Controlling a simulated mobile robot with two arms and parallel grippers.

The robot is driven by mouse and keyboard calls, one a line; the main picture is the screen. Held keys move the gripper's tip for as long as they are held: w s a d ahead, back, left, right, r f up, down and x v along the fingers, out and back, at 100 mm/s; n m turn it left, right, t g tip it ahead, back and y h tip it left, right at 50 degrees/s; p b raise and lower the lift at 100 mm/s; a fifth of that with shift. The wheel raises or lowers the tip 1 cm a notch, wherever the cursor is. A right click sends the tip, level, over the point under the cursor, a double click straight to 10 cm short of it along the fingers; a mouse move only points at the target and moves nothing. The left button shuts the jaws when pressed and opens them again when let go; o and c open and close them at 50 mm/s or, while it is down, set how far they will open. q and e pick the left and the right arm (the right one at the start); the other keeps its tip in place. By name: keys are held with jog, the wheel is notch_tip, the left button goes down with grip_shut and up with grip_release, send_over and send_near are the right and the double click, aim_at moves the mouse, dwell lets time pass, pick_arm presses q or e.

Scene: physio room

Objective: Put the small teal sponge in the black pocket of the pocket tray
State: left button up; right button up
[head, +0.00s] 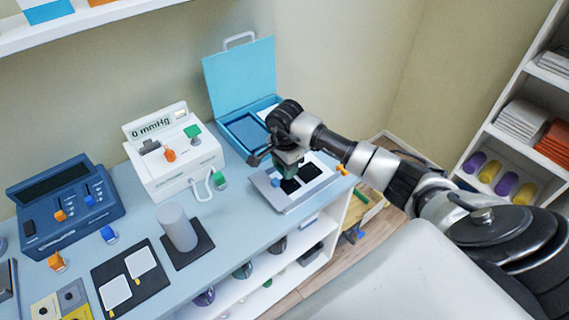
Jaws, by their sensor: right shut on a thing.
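The pocket tray (286,207) is a light grey tray near the right end of the counter, with dark black pockets (290,186) in its top. My right gripper (287,161) comes in from the right and is over the far part of the tray, pointing down. It is shut on a small teal thing (287,171), seemingly the sponge, mostly covered by the jaws. I cannot tell whether it touches the tray. A small blue piece (275,182) shows at the tray's left side. My left gripper is not in view.
An open blue case (240,85) stands behind the tray. A grey cylinder (178,228) stands on a black mat.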

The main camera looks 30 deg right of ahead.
aim_at(284, 188)
jog(key=shift+a+f+b, duration=0.2)
jog(key=shift+f+b, duration=0.15)
jog(key=shift+f, duration=0.25)
notch_tip(284, 188, down, 4)
jog(key=b, duration=0.2)
jog(key=shift+d+f+b, duration=0.1)
jog(key=shift+b, duration=0.3)
jog(key=shift+f+b, duration=0.35)
pick_arm(q)
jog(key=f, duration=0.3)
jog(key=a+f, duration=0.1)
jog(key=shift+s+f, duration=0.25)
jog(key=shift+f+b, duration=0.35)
jog(key=shift+b, duration=0.05)
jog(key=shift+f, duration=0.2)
pick_arm(e)
jog(key=shift+f, duration=0.25)
